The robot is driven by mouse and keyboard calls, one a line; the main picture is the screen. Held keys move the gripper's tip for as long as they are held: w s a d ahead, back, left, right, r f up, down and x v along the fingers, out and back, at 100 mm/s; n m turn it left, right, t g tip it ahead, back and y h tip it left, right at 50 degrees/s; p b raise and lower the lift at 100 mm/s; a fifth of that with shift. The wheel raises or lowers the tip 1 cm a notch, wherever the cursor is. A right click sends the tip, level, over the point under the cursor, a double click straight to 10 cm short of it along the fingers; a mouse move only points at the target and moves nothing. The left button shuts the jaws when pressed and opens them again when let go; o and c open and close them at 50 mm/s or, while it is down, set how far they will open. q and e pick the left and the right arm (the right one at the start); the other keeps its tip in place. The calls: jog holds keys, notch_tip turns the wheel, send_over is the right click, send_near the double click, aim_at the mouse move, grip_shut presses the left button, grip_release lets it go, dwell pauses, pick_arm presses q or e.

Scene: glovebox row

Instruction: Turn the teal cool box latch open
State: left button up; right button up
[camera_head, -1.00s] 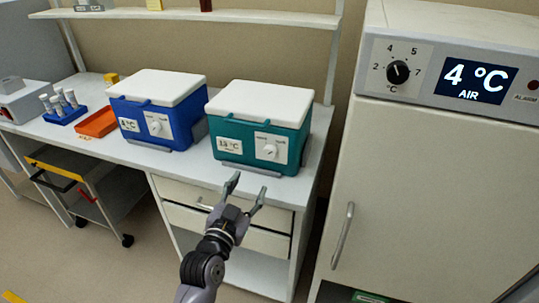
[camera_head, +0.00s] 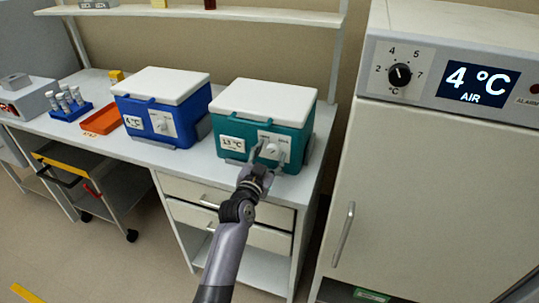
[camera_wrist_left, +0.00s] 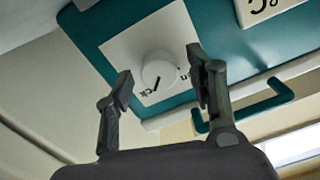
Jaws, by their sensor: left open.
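The teal cool box (camera_head: 233,143) with a white lid stands on the bench, with a temperature label on its front. Its latch is a round white knob (camera_head: 270,151) on a white plate, partly behind my gripper in the head view. In the left wrist view the latch knob (camera_wrist_left: 158,71) shows with a dark pointer line and lettering beside it. My left gripper (camera_head: 267,152) is open right in front of the knob. In the left wrist view its fingers (camera_wrist_left: 158,86) are apart, one on each side below the knob, holding nothing. My right gripper is not in view.
A blue cool box (camera_head: 186,131) stands left of the teal one. An orange tray (camera_head: 102,119) and a blue tube rack (camera_head: 71,111) lie farther left. A tall cabinet (camera_head: 420,190) with a dial and display stands at right. Drawers are below the bench.

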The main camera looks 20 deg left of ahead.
pick_arm(q)
jog(key=c, duration=1.1)
jog(key=shift+c, duration=0.4)
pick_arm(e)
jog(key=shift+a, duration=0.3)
pick_arm(q)
jog(key=shift+n, duration=0.3)
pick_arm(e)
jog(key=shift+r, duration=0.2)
pick_arm(q)
jog(key=n+p, duration=0.1)
jog(key=n, duration=0.2)
jog(key=shift+r+p, duration=0.1)
jog(key=shift+p, duration=0.2)
jog(key=n+p, duration=0.1)
jog(key=n, duration=0.3)
jog(key=n+p, duration=0.1)
jog(key=n, duration=0.4)
jog(key=shift+a+n, duration=0.1)
jog(key=shift+n, duration=0.3)
jog(key=n, duration=0.4)
jog(key=shift+p, duration=0.35)
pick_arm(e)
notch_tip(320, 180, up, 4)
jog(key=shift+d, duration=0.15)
pick_arm(q)
jog(key=shift+o, duration=0.2)
jog(key=shift+n, duration=0.4)
